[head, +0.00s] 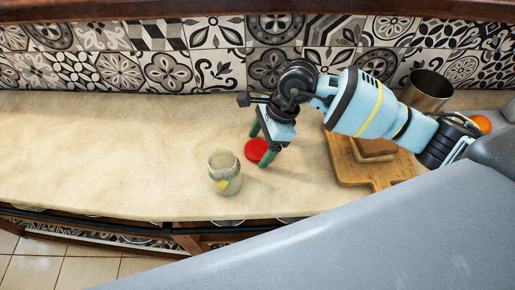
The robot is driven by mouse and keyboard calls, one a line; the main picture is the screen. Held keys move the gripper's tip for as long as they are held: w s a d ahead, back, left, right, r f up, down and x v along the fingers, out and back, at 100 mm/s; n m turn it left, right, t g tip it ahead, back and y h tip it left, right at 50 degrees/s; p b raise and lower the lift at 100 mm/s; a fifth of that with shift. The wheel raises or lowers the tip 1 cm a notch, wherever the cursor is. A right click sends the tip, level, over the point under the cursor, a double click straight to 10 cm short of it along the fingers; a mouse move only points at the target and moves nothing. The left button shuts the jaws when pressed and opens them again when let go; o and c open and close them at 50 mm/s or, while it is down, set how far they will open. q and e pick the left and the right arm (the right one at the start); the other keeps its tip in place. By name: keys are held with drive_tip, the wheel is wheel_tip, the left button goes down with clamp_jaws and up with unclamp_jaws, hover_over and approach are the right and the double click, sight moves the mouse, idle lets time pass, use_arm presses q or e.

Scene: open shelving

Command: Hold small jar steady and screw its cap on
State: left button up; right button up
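A small glass jar (225,174) with a yellow patch stands upright and open on the beige counter. A round red cap (257,149) is just behind and to the right of it, apart from the jar. My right gripper (260,148) reaches down from the right with its two green fingers spread, one on each side of the cap. Whether the fingers touch the cap cannot be told, and part of the cap is hidden by the near finger. My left gripper is not in view.
A wooden cutting board (350,172) with a brown block on it lies to the right. A metal pot (426,90) and an orange fruit (481,123) are farther right. The counter (110,150) is clear on the left, with a patterned tile wall behind.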

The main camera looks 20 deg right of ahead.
sight(252, 149)
drive_tip(key=c, duration=0.9)
drive_tip(key=shift+r, duration=0.1)
drive_tip(key=shift+r, duration=0.5)
wheel_tip(252, 149, up, 2)
drive_tip(key=shift+r, duration=0.1)
drive_tip(key=s+d, duration=0.1)
drive_tip(key=s, duration=0.3)
drive_tip(key=s+d+r+b, duration=0.1)
drive_tip(key=s, duration=0.4)
drive_tip(key=s+d, duration=0.1)
drive_tip(key=s, duration=0.4)
drive_tip(key=shift+d+r+b, duration=0.15)
drive_tip(key=shift+d+b, duration=0.15)
drive_tip(key=shift+s+d+r, duration=0.15)
drive_tip(key=shift+s+d, duration=0.05)
drive_tip(key=shift+s, duration=0.55)
